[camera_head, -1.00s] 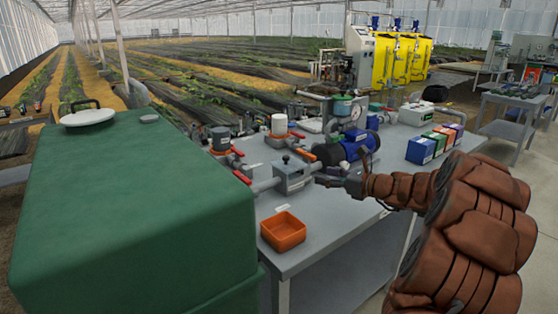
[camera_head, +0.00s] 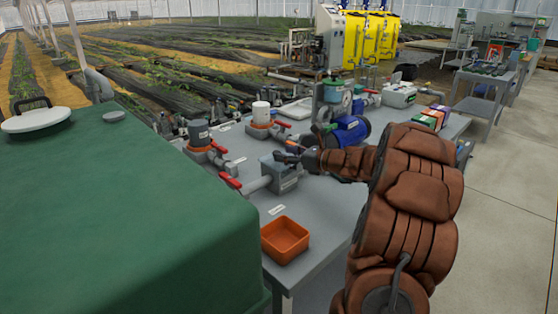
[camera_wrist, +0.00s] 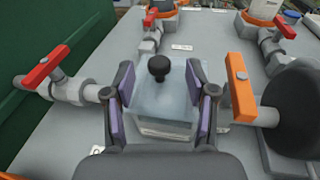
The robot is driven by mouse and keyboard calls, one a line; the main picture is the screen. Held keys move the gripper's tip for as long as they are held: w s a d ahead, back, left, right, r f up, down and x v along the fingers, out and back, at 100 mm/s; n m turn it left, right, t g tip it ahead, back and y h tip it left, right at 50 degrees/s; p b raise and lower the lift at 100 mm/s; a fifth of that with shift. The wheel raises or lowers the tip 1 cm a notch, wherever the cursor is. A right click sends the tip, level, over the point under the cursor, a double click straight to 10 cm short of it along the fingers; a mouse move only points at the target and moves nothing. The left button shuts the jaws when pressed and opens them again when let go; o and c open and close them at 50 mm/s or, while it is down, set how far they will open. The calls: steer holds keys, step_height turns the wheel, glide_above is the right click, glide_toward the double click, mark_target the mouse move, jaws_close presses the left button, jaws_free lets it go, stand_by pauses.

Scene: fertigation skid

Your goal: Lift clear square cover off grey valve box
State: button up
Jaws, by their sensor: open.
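The grey valve box (camera_head: 286,180) sits on the grey bench in line with the piping. In the wrist view the clear square cover (camera_wrist: 176,98) lies on top of the box, with a round black knob (camera_wrist: 159,68) standing at its middle. My gripper (camera_wrist: 165,90) is open, with one purple-padded finger on the left and one on the right of the cover. The knob is between the fingers, and I cannot tell whether the pads touch the cover. In the head view my gripper (camera_head: 289,156) is over the box and hides part of its top.
A red-handled valve (camera_wrist: 58,75) is to the left and an orange-handled valve (camera_wrist: 241,90) close to the right. An orange tray (camera_head: 285,240) stands nearer on the bench. A green tank (camera_head: 120,210) fills the left. A blue motor (camera_head: 348,131) is behind my arm.

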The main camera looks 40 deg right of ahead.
mark_target(277, 151)
steer(key=shift+x, duration=1.75)
steer(key=shift+f, duration=0.1)
steer(key=shift+s, duration=0.1)
jaws_close()
